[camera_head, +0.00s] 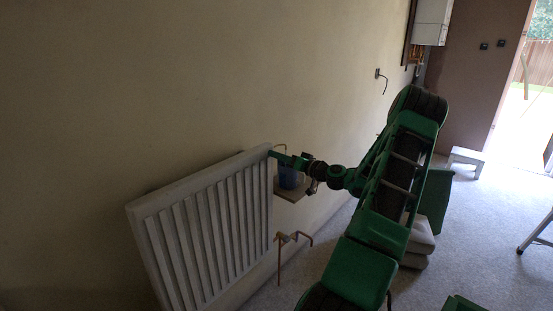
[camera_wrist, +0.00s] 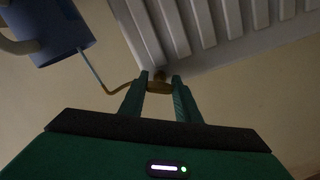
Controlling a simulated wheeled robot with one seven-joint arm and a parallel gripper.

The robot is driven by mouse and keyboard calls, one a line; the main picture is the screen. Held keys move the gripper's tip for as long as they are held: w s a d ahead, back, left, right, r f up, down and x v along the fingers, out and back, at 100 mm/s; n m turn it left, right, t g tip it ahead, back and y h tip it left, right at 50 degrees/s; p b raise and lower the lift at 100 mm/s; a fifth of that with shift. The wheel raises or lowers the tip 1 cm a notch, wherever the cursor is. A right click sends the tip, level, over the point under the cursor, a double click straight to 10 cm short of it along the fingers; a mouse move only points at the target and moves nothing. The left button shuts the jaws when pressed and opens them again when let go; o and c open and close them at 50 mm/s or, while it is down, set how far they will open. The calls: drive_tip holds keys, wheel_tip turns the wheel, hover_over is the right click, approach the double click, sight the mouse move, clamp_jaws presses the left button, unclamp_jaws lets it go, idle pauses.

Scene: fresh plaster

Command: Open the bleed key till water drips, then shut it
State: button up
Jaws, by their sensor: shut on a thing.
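The white radiator (camera_head: 200,232) is on the wall at lower left; its corner also shows in the wrist view (camera_wrist: 205,50). My gripper (camera_head: 273,154) is at its upper right corner. In the wrist view my gripper (camera_wrist: 161,79) is shut on the brass bleed key (camera_wrist: 158,87), one finger on each side. A thin curved brass spout (camera_wrist: 120,92) runs left from there. A pale blue streak (camera_wrist: 94,68) joins its end to the blue mug (camera_wrist: 52,28); I cannot tell whether it is water or a tube. The mug (camera_head: 288,176) stands below the spout.
The mug stands on a small wooden board (camera_head: 291,192) beside the radiator. Copper pipes (camera_head: 283,250) rise below it. A white boiler (camera_head: 432,22) hangs on the far wall, with a low white step (camera_head: 467,158) nearby.

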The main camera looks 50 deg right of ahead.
drive_tip(key=shift+m, duration=0.3)
drive_tip(key=m, duration=0.5)
drive_tip(key=shift+d, duration=0.1)
drive_tip(key=m, duration=0.6)
drive_tip(key=shift+s+d+f, duration=0.1)
drive_tip(key=shift+s, duration=0.05)
drive_tip(key=shift+m, duration=0.3)
drive_tip(key=o, duration=1)
drive_tip(key=shift+d, duration=0.1)
drive_tip(key=shift+o, duration=0.2)
